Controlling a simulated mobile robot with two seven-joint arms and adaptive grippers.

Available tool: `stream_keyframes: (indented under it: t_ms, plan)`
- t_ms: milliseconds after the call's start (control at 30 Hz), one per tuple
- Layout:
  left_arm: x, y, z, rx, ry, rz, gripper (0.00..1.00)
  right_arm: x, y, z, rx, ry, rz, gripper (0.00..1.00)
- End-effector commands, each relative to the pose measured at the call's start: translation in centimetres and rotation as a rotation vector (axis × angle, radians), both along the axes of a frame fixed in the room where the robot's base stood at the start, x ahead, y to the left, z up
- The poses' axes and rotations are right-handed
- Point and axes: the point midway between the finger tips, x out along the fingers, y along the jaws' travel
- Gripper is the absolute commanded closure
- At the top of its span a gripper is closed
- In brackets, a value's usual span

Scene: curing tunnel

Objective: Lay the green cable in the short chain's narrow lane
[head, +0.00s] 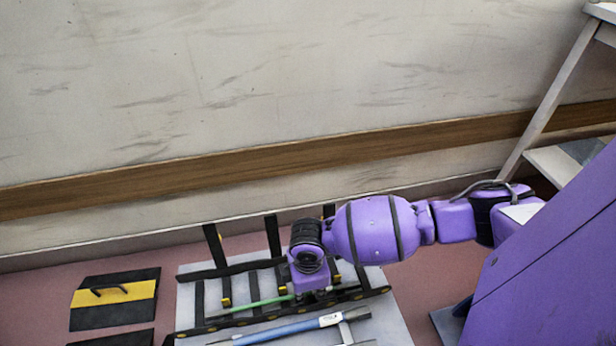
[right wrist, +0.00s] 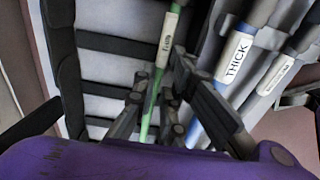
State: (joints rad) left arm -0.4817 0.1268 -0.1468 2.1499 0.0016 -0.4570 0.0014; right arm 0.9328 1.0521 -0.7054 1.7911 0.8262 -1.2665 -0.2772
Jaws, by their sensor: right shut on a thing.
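A thin green cable (head: 254,303) lies along the black chain frame (head: 230,269) on a grey board (head: 395,318). My right gripper (head: 308,294) comes down over the frame at the cable's right end. In the right wrist view, my right gripper (right wrist: 158,94) is shut on the green cable (right wrist: 147,120), which has a pale label above the fingers. The frame's dark crossbars (right wrist: 108,45) show to the left of the cable there. I cannot tell which lane is the narrow one, and the arm hides part of the frame. My left gripper is not in view.
A thick blue cable (head: 280,332) labelled THICK lies in front of the frame. In the right wrist view a grey cable (right wrist: 262,90) lies beyond it. A black and yellow plate with a handle (head: 115,293) lies left of the board. A wall stands behind.

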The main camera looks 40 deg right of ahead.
Motion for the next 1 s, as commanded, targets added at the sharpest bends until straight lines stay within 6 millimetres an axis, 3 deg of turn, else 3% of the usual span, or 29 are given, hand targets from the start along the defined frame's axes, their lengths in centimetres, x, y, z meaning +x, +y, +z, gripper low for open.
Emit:
stream_keyframes:
  t_ms: [167, 200, 233, 633, 1000]
  plan:
    - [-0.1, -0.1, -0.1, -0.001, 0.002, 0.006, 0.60, 0.0, 0.0, -0.3, 0.000, 0.000, 0.001, 1.00]
    - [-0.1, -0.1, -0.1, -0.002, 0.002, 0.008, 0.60, 0.0, 0.0, -0.3, 0.000, 0.000, 0.001, 0.86]
    - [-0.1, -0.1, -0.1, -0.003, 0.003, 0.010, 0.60, 0.0, 0.0, -0.3, 0.000, 0.000, 0.001, 0.82]
    - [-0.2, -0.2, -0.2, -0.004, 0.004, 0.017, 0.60, 0.0, 0.0, 0.4, 0.001, 0.000, 0.001, 0.82]
    - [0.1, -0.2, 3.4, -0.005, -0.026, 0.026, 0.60, 0.1, 0.0, 8.5, 0.001, -0.006, 0.001, 0.82]
